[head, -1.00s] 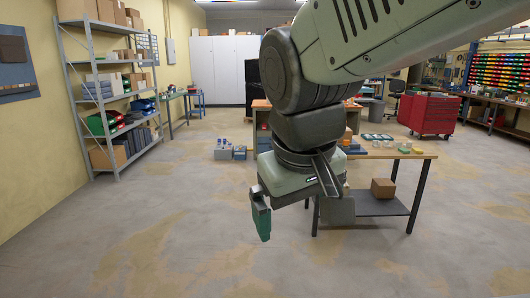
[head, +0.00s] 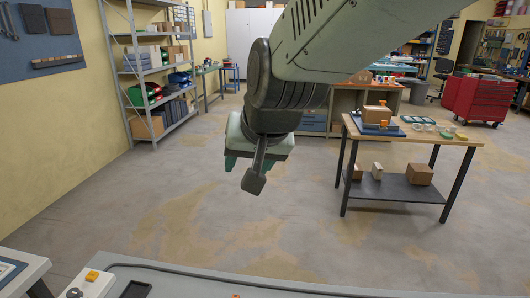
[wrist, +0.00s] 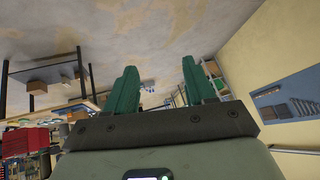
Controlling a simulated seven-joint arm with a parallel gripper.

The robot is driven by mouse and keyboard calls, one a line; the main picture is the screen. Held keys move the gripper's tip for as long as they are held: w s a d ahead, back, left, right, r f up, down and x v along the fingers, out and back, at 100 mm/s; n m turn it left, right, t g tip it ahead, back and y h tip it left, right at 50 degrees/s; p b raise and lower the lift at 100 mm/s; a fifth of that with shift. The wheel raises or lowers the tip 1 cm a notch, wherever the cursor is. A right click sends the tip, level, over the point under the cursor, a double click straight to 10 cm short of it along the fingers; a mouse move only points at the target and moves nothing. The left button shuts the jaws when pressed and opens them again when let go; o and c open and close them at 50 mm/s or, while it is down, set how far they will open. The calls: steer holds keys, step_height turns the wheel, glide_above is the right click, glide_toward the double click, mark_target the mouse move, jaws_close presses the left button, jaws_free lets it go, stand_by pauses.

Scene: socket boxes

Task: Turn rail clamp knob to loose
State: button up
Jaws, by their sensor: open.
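I cannot make out a rail clamp knob for certain in either view. My gripper (head: 240,163) hangs in mid-air over the open floor in the head view, its fingers partly hidden by its own body. In the wrist view my gripper (wrist: 160,82) shows two green fingers spread apart with nothing between them. A wooden table (head: 455,140) at the right carries a brown box (head: 377,114) with orange parts around it on a blue base. These are too small to identify as a clamp. The gripper is well apart from them.
A grey surface with a black cable (head: 190,274) crosses the bottom of the head view. A pale control box with a yellow button (head: 92,276) sits at its left. A shelf rack (head: 160,75) stands at the left wall, a red cabinet (head: 478,100) far right. The middle floor is clear.

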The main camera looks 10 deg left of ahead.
steer(key=a+f, duration=0.5)
steer(key=a, duration=0.6)
steer(key=s+a+f+g, duration=0.3)
steer(key=s+a+f, duration=0.5)
steer(key=a+f, duration=0.15)
steer(key=s+a+f+g+h, duration=0.2)
steer(key=s+f, duration=0.6)
steer(key=s+a+f+g+h, duration=0.1)
steer(key=s+a+f+h, duration=0.15)
steer(key=s+f, duration=0.55)
steer(key=f, duration=0.6)
steer(key=s+f, duration=0.1)
steer(key=f, duration=0.3)
steer(key=shift+s+a, duration=0.1)
steer(key=shift+a, duration=0.05)
jaws_close()
